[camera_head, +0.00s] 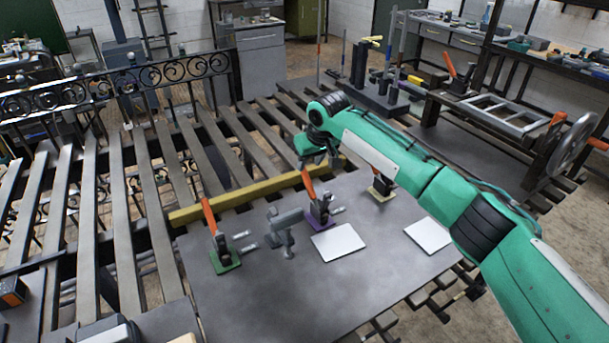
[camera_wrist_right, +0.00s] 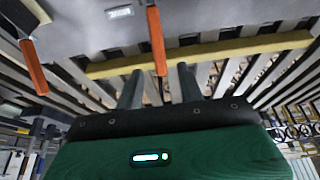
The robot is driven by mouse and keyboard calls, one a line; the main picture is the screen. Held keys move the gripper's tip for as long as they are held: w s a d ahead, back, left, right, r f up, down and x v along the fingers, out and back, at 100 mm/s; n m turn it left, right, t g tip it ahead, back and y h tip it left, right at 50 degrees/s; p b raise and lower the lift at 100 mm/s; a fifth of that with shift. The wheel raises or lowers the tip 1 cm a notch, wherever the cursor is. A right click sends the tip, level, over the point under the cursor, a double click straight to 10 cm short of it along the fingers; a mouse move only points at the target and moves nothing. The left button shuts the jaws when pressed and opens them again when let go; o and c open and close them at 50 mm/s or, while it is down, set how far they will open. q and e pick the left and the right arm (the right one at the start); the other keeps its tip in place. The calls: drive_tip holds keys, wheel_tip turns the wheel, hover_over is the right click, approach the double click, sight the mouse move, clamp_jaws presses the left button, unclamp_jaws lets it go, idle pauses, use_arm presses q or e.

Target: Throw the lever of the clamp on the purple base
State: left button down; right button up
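The purple base (camera_head: 322,219) carries a dark clamp on the grey table. Its orange lever (camera_head: 309,186) stands up, leaning a little to the left. My right gripper (camera_head: 319,160) hangs just above and behind that lever. In the right wrist view my gripper's two fingers (camera_wrist_right: 160,72) are apart. An orange lever (camera_wrist_right: 157,40) shows between them, its end reaching into the gap; contact cannot be told. A second orange lever (camera_wrist_right: 32,68) shows at left there. My left gripper is out of view.
A clamp on a green base (camera_head: 224,262) stands to the left, one on a yellow base (camera_head: 382,193) to the right. A grey bracket-like part (camera_head: 285,228) stands between the green and purple bases. Two white plates (camera_head: 337,242) (camera_head: 428,235) lie in front. A yellow bar (camera_head: 245,196) runs behind.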

sight(306, 173)
drive_tip(key=p+x, duration=0.1)
drive_tip(key=x, duration=0.7)
drive_tip(key=shift+w+a+f, duration=0.1)
drive_tip(key=shift+w+f, duration=0.05)
drive_tip(key=shift+f, duration=0.2)
clamp_jaws()
